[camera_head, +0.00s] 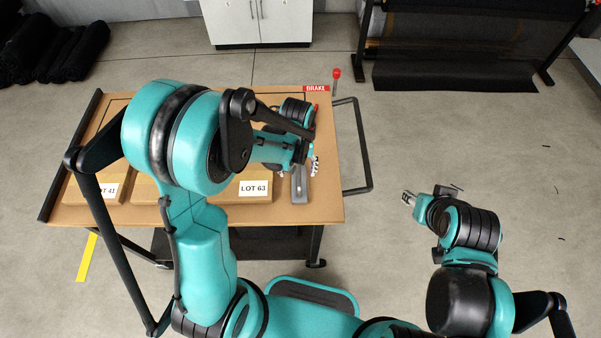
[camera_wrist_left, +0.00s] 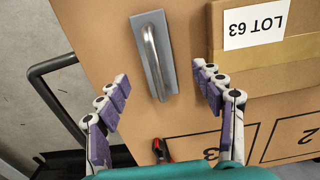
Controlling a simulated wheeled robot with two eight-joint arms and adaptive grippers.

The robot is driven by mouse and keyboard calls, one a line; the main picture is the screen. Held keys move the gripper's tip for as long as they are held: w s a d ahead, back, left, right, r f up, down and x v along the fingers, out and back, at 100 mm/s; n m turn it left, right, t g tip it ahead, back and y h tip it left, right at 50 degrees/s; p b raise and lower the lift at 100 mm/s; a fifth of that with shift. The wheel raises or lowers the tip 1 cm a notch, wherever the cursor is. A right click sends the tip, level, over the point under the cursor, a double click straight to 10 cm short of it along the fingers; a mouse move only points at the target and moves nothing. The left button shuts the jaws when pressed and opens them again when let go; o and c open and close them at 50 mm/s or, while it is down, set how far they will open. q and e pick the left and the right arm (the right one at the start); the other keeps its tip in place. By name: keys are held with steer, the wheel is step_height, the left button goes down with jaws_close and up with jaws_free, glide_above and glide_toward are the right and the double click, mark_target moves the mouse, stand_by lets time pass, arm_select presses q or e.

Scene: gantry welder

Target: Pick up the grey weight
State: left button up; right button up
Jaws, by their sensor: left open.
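The grey weight (camera_wrist_left: 155,55) looks like a flat grey plate with a long rounded metal handle. It lies on the brown cart top, right of the LOT 63 box in the head view, where its front part (camera_head: 299,188) shows below my left gripper. My left gripper (camera_head: 312,165) is open and empty above it. In the left wrist view the fingers (camera_wrist_left: 161,77) are spread on either side of the weight's near end, apart from it. My right gripper (camera_head: 406,197) is off to the right over bare floor; its jaw state is unclear.
The LOT 63 box (camera_head: 254,200) stands close beside the weight. A red-and-black tool (camera_wrist_left: 161,150) lies beyond the weight's near end. The cart has a side push handle (camera_head: 364,150) and a red-knobbed brake lever (camera_head: 336,75). My left arm hides much of the cart top.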

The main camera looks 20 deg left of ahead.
mark_target(299, 180)
arm_select(q)
steer(key=f+b, duration=0.1)
steer(key=f, duration=0.6)
steer(key=shift+w+d+b, duration=0.15)
steer(key=shift+d+b, duration=0.05)
steer(key=shift+b, duration=0.15)
steer(key=shift+r, duration=0.1)
jaws_close()
